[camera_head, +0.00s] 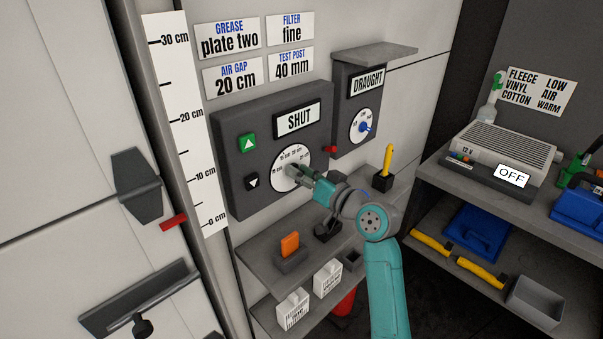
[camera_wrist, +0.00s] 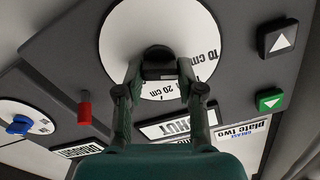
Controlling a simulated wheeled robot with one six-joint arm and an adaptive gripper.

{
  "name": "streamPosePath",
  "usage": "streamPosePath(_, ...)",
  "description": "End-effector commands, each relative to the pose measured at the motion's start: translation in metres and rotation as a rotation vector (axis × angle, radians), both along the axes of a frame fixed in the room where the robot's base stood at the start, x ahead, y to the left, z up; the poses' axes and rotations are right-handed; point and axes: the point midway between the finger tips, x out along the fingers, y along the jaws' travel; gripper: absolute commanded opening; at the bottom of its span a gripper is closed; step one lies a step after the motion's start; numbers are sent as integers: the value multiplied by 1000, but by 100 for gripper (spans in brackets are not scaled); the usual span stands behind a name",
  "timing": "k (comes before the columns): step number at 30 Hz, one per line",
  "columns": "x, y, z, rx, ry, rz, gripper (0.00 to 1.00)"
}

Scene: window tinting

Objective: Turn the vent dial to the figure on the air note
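The vent dial (camera_head: 291,157) is a round white face with cm figures on a dark grey panel (camera_head: 240,192), below a SHUT sign (camera_head: 298,118). The air note (camera_head: 233,75) above the panel reads "AIR GAP 20 cm". My gripper (camera_head: 297,173) is at the dial from the front right, covering its lower right. In the wrist view the gripper (camera_wrist: 160,73) has a finger on each side of the dial's dark knob (camera_wrist: 159,55) and appears closed on it. The "10 cm" and "20 cm" marks show on the dial face (camera_wrist: 130,30). The knob's exact setting is hidden.
Green up (camera_head: 247,143) and black down (camera_head: 252,182) buttons sit left of the dial. A draught box (camera_head: 352,99) with a blue-knobbed dial and a red lever (camera_head: 330,149) are to the right. A shelf (camera_head: 262,268) with an orange block (camera_head: 290,244) lies below my arm.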

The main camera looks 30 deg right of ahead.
Motion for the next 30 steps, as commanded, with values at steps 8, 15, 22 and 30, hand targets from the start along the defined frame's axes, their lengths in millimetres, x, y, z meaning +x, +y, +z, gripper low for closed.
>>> streamPosePath(8, 0, 0, 0, 5, 1, 0, 2)
streamPosePath(15, 0, 0, 0, 70, 19, 0, 2)
streamPosePath(22, 0, -1, -1, 226, 61, 0, 2)
streamPosePath(30, 0, -2, -2, 472, 127, 0, 2)
